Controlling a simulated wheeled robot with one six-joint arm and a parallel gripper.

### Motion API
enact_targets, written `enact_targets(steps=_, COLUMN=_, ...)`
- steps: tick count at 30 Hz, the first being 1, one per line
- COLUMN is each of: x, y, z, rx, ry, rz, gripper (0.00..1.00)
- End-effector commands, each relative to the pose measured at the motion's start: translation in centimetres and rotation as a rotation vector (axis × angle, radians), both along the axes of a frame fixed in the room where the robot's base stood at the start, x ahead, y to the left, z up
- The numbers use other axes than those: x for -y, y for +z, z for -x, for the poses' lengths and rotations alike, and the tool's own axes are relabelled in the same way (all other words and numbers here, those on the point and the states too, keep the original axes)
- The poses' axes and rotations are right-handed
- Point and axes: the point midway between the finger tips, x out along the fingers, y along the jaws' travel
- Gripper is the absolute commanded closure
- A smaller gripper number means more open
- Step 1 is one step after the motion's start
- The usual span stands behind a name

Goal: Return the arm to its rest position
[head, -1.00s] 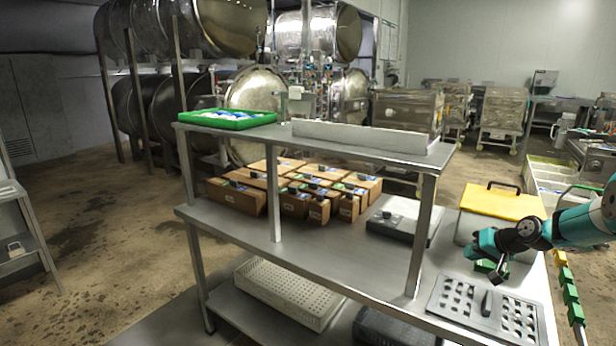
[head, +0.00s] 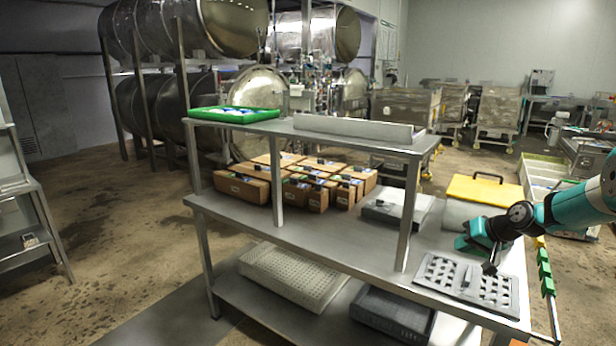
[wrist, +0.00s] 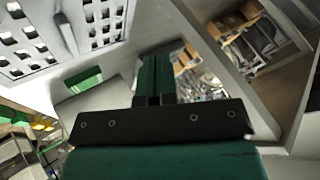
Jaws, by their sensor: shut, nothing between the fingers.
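My gripper (wrist: 155,72) shows in the wrist view as two dark green fingers held together with nothing between them. In the head view, my gripper (head: 470,238) hangs at the end of my teal arm on the right, above the steel table. The arm is bent and reaches in from the right edge. A grey perforated plate (head: 438,272) lies on the table below and in front of the gripper. A green block (wrist: 84,80) lies on the table in the wrist view, apart from the fingers.
A yellow-lidded box (head: 485,188) stands behind the gripper. A grey flat device (head: 397,210) and several brown cartons (head: 242,187) are on the steel table (head: 330,235). The table's upper shelf (head: 290,130) and its posts stand left of the arm. Open floor lies at left.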

Motion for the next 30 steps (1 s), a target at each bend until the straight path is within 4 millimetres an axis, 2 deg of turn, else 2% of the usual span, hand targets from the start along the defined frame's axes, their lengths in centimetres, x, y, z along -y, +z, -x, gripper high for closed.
enact_targets(steps=8, x=-6.2, y=4.7, z=2.4, rx=-0.038, ry=0.109, rz=0.034, gripper=1.0)
enact_targets(steps=11, x=-9.3, y=6.9, z=4.3, rx=-0.057, ry=0.165, rz=0.052, gripper=1.0)
enact_targets(steps=14, x=-13.1, y=9.6, z=7.3, rx=-0.082, ry=0.237, rz=0.078, gripper=1.0)
enact_targets(steps=17, x=-17.3, y=12.3, z=12.0, rx=-0.113, ry=0.327, rz=0.111, gripper=1.0)
enact_targets(steps=20, x=-20.9, y=14.5, z=17.5, rx=-0.145, ry=0.418, rz=0.148, gripper=1.0)
enact_targets(steps=21, x=-22.1, y=15.2, z=19.9, rx=-0.158, ry=0.454, rz=0.162, gripper=1.0)
enact_targets(steps=25, x=-25.1, y=16.7, z=28.3, rx=-0.195, ry=0.572, rz=0.213, gripper=1.0)
enact_targets(steps=27, x=-25.9, y=17.0, z=32.7, rx=-0.214, ry=0.632, rz=0.24, gripper=1.0)
enact_targets(steps=30, x=-26.4, y=16.8, z=38.2, rx=-0.238, ry=0.703, rz=0.274, gripper=1.0)
